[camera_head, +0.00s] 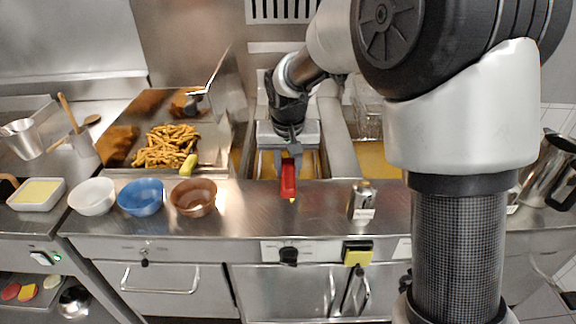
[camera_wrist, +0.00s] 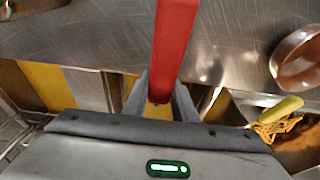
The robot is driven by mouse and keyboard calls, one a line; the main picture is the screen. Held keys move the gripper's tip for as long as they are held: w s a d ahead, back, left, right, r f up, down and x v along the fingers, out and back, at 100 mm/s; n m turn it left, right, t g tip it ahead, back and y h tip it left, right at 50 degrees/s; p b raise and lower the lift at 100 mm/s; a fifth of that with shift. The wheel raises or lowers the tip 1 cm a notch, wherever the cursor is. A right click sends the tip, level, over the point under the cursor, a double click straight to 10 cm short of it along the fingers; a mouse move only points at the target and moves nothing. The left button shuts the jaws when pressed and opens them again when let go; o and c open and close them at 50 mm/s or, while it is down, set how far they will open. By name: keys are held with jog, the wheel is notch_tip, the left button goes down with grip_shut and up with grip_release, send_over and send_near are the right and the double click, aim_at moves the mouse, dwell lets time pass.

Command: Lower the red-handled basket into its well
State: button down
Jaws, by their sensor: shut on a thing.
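The red handle (camera_head: 288,180) points toward the counter's front edge in the head view. My gripper (camera_head: 288,158) is shut on this handle over the left fryer well (camera_head: 250,165). In the wrist view the red handle (camera_wrist: 174,45) runs up from between my gripper's fingers (camera_wrist: 160,98). The basket's wire body is hidden behind my gripper and wrist, so its depth in the well cannot be told. Yellow oil shows on both sides of my gripper.
A second well with oil (camera_head: 378,165) lies to the right, with a wire basket (camera_head: 368,122) behind it. A fries tray (camera_head: 212,152), a brown bowl (camera_head: 194,198) and a blue bowl (camera_head: 141,198) stand left. A metal shaker (camera_head: 362,201) stands front right.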

jog(key=shift+f, duration=0.35)
dwell(0.3)
jog(key=shift+f+b, duration=0.2)
jog(key=shift+b, duration=0.1)
jog(key=c, duration=1.4)
grip_release()
jog(key=shift+o, duration=0.2)
jog(key=p+v, duration=0.3)
jog(key=v, duration=1.3)
jog(key=s+d+r+t, duration=0.1)
jog(key=s+d+r, duration=0.3)
jog(key=s+d, duration=0.5)
jog(key=s+d+f+t, duration=0.1)
jog(key=s+d+f, duration=0.1)
jog(key=s, duration=0.5)
jog(key=s+d+f+t, duration=0.1)
jog(key=s+d, duration=0.2)
jog(key=s, duration=0.3)
notch_tip(320, 180, up, 13)
jog(key=p, duration=1.3)
jog(key=shift+a, duration=0.15)
